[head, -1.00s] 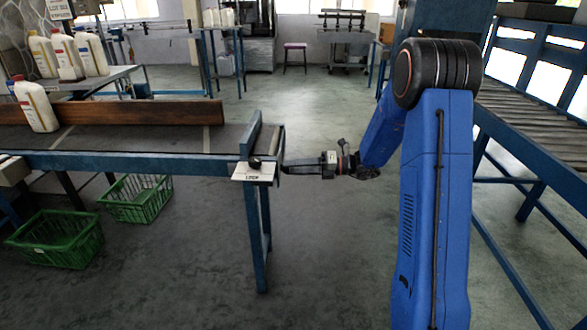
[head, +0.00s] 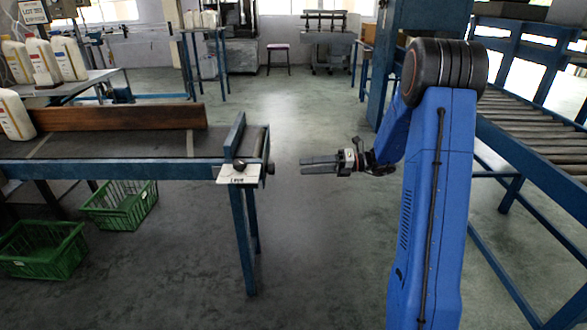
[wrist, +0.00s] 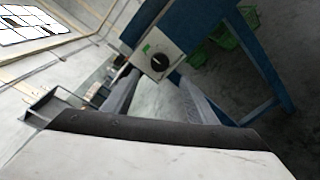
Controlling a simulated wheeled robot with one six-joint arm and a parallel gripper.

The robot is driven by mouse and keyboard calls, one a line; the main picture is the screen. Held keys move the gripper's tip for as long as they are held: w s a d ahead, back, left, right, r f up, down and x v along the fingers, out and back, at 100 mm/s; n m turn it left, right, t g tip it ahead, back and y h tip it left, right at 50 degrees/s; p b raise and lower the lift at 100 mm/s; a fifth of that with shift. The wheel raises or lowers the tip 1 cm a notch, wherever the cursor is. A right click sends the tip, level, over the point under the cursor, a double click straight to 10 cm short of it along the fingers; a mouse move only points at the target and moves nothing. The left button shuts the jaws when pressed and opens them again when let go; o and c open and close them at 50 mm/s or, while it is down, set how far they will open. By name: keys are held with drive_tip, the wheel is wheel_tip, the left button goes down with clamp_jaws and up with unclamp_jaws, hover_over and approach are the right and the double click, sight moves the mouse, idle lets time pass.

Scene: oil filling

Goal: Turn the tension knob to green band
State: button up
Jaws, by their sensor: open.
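The tension knob (wrist: 159,61) is a dark round dial on a pale plate (wrist: 150,70) with a small green mark at its upper left in the wrist view. Its exact setting is too small to read. In the head view, a dark knob (head: 270,168) sticks out from the right end of the conveyor table; I take it to be the same one. My gripper (head: 302,165) is open and empty, to the right of that knob with a clear gap. In the wrist view, my two fingers (wrist: 160,88) point toward the plate, which lies beyond their tips.
A black ball-topped lever (head: 240,165) sits on a white labelled plate at the corner of the conveyor table (head: 100,148). Green baskets (head: 42,252) stand on the floor beneath it. A roller conveyor (head: 540,135) stands at the right. The floor between is clear.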

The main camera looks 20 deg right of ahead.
drive_tip(key=v, duration=0.6)
drive_tip(key=shift+d, duration=0.35)
drive_tip(key=shift+s, duration=0.1)
drive_tip(key=shift+a+r, duration=0.1)
drive_tip(key=s+a+r+n+g+h, duration=0.2)
drive_tip(key=s+a+n+g+h, duration=0.15)
drive_tip(key=s+a+n, duration=0.55)
drive_tip(key=s+a+r+n+g+h, duration=0.2)
drive_tip(key=s+a+n+h, duration=0.3)
drive_tip(key=s, duration=0.6)
drive_tip(key=s+d+n+t+h, duration=0.2)
drive_tip(key=s+n+h, duration=0.2)
drive_tip(key=s+n, duration=0.5)
drive_tip(key=s+d+n+t+h, duration=0.2)
drive_tip(key=s+n+t+h, duration=0.1)
drive_tip(key=s+n, duration=0.6)
drive_tip(key=shift+r+n+h, duration=0.35)
drive_tip(key=shift+n, duration=0.15)
drive_tip(key=shift+d, duration=0.1)
drive_tip(key=shift+c, duration=0.2)
